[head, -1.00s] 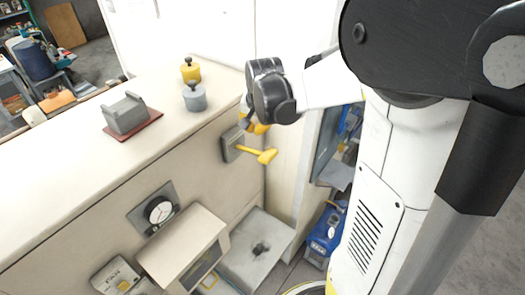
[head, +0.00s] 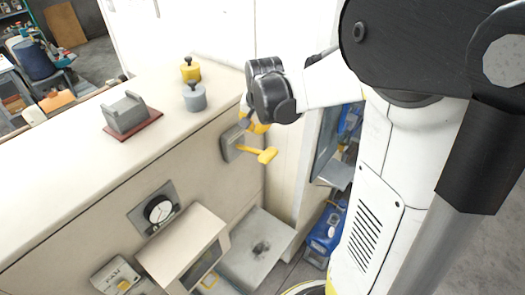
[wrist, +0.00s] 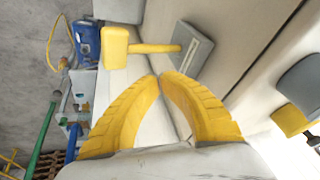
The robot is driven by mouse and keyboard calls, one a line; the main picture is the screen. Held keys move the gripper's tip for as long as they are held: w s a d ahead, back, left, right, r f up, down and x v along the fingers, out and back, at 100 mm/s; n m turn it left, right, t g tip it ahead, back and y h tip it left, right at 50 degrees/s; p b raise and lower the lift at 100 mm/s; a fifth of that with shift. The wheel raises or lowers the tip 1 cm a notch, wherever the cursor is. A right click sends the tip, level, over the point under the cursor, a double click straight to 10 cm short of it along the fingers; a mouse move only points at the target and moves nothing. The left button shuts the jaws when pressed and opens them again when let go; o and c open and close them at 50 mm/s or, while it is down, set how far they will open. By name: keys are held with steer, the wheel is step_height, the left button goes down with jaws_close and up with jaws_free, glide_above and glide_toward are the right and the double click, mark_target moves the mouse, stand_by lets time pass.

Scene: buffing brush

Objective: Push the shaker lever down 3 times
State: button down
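The shaker lever (head: 258,152) is a yellow arm with a block-shaped handle, sticking out from a grey slotted plate (head: 230,142) on the front of the cream bench. In the wrist view the lever (wrist: 150,47) reaches left from its plate (wrist: 193,52), beyond my fingertips. My gripper (head: 257,127) is just above the lever in the head view, partly hidden by my dark wrist. In the wrist view its yellow curved fingers (wrist: 160,75) meet at the tips with nothing between them. A gap shows between fingertips and lever in that view.
On the bench top (head: 70,150) stand a yellow weight (head: 190,71), a grey weight (head: 194,98) and a grey block on a red plate (head: 127,115). A blue machine (head: 326,230) stands at right.

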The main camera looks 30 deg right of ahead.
stand_by(0.5)
steer(key=r+p, duration=0.2)
steer(key=p, duration=0.2)
steer(key=w+r+p, duration=0.1)
steer(key=r+p, duration=0.1)
steer(key=p, duration=0.3)
steer(key=shift+a, duration=0.2)
steer(key=shift+f, duration=0.25)
steer(key=b, duration=0.5)
glide_above(253, 151)
steer(key=d, duration=0.1)
steer(key=f, duration=0.7)
steer(key=shift+s+f, duration=0.25)
steer(key=shift+s, duration=0.15)
steer(key=shift+s+d+f+b, duration=0.1)
steer(key=shift+s+f+b, duration=0.05)
steer(key=shift+f+b, duration=0.4)
steer(key=shift+s+f+b, duration=0.1)
steer(key=shift+f+b, duration=0.2)
steer(key=shift+b, duration=0.3)
